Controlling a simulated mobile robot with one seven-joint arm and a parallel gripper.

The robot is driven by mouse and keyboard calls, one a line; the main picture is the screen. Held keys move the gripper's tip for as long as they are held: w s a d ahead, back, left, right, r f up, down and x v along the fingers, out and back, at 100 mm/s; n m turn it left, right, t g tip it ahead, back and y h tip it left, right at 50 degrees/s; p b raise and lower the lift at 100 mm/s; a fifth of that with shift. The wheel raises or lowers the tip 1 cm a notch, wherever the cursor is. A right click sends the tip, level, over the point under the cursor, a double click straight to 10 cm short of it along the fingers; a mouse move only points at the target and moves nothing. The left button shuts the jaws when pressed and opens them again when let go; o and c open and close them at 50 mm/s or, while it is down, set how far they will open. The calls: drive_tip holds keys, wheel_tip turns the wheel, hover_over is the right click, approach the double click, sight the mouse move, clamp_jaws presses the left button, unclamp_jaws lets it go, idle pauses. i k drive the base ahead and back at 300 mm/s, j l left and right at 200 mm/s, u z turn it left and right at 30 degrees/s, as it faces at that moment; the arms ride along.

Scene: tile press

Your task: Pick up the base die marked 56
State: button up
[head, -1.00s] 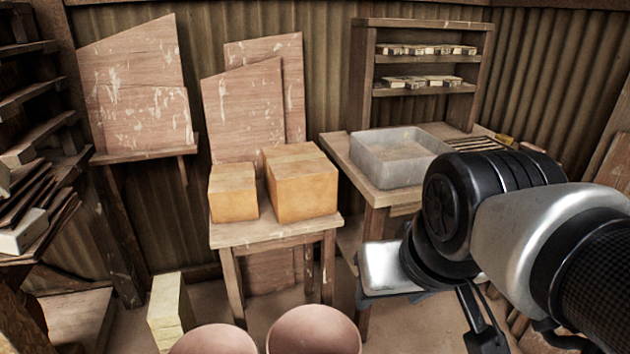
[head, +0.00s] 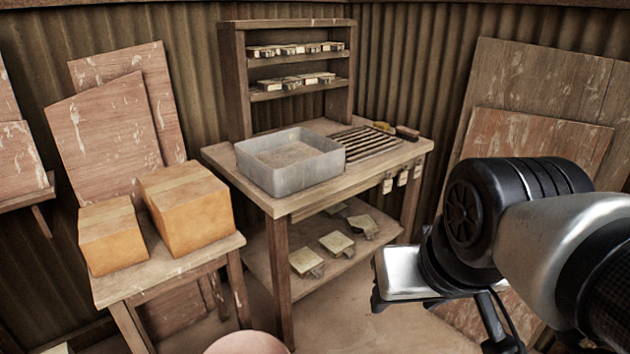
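Several pale dies sit in two rows on the small wooden shelf rack: an upper row (head: 296,48) and a lower row (head: 297,81). More flat, pale die-like plates lie on the workbench's lower shelf, one of them at its front (head: 306,262) and another behind it (head: 337,243). No number can be read on any of them, so I cannot tell which is marked 56. My arm fills the right side of the head view. My gripper's fingertips cannot be made out there.
The workbench (head: 240,192) carries a grey tray (head: 290,182) of sandy material, a slatted rack (head: 362,142) and brushes (head: 406,132). Tags (head: 403,176) hang at its right edge. A stool (head: 170,284) with two orange blocks (head: 186,208) stands to its left. Boards (head: 540,148) lean at right.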

sight(336, 243)
drive_tip(key=k+l+u, duration=0.15)
drive_tip(key=u, duration=0.15)
drive_tip(key=i+l+u, duration=0.1)
drive_tip(key=l+u, duration=0.2)
drive_tip(key=u, duration=0.2)
drive_tip(key=l+u, duration=0.35)
drive_tip(key=u, duration=0.15)
drive_tip(key=l+u, duration=0.15)
drive_tip(key=l, duration=0.4)
drive_tip(key=k+l+u, duration=0.15)
drive_tip(key=l, duration=0.35)
drive_tip(key=i+l, duration=0.1)
drive_tip(key=l, duration=0.9)
drive_tip(key=i, duration=0.8)
drive_tip(key=u, duration=0.05)
